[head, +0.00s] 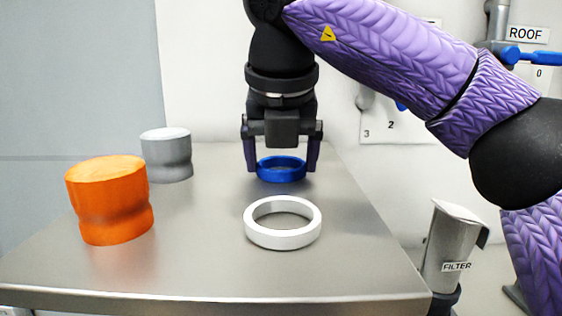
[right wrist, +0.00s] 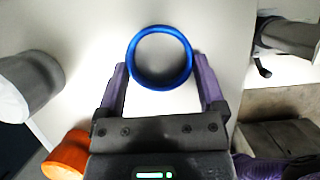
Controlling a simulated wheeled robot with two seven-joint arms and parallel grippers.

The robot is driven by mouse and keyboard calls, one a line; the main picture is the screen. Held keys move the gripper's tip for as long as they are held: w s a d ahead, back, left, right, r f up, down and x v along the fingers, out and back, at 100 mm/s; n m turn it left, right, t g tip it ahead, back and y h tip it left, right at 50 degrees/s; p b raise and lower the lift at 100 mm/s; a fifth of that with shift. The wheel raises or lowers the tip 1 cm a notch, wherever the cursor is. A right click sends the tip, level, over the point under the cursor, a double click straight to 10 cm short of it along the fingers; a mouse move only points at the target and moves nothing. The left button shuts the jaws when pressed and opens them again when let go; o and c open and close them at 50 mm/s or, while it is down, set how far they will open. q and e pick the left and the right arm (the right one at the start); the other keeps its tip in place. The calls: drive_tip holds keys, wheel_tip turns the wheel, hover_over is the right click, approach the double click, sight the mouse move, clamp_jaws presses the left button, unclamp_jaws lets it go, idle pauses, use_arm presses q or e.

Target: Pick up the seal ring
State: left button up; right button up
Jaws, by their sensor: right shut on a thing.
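Two rings show in the head view, a blue ring (head: 281,175) and a white ring (head: 283,239); I cannot tell from looks alone which is called the seal ring. My right gripper (head: 281,167) points down and is shut on the blue ring, one purple finger on each side. The right wrist view shows the blue ring (right wrist: 160,87) between the fingertips. I cannot tell if it touches the table or hangs just above it. The white ring lies flat on the table in front of the gripper. My left gripper is not in view.
The metal table (head: 215,270) carries an orange plug-like piece (head: 110,205) at the left and a grey one (head: 167,157) behind it. A canister labelled FILTER (head: 450,245) stands beyond the table's right edge. The front middle of the table is bare.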

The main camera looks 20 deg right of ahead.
drive_tip(key=shift+s+r+b, duration=0.1)
drive_tip(key=shift+r+b, duration=0.05)
drive_tip(key=shift+b, duration=0.15)
wheel_tip(320, 180, up, 7)
drive_tip(key=s+b, duration=0.1)
drive_tip(key=s, duration=0.2)
drive_tip(key=s+a+b, duration=0.1)
drive_tip(key=s, duration=0.1)
drive_tip(key=s+a+b, duration=0.1)
drive_tip(key=s, duration=0.2)
drive_tip(key=shift+s+a+f, duration=0.2)
drive_tip(key=shift+s+f, duration=0.15)
drive_tip(key=s+a, duration=0.3)
drive_tip(key=s, duration=0.7)
drive_tip(key=shift+s+r+b, duration=0.15)
drive_tip(key=shift+b, duration=0.2)
drive_tip(key=shift+a, duration=0.1)
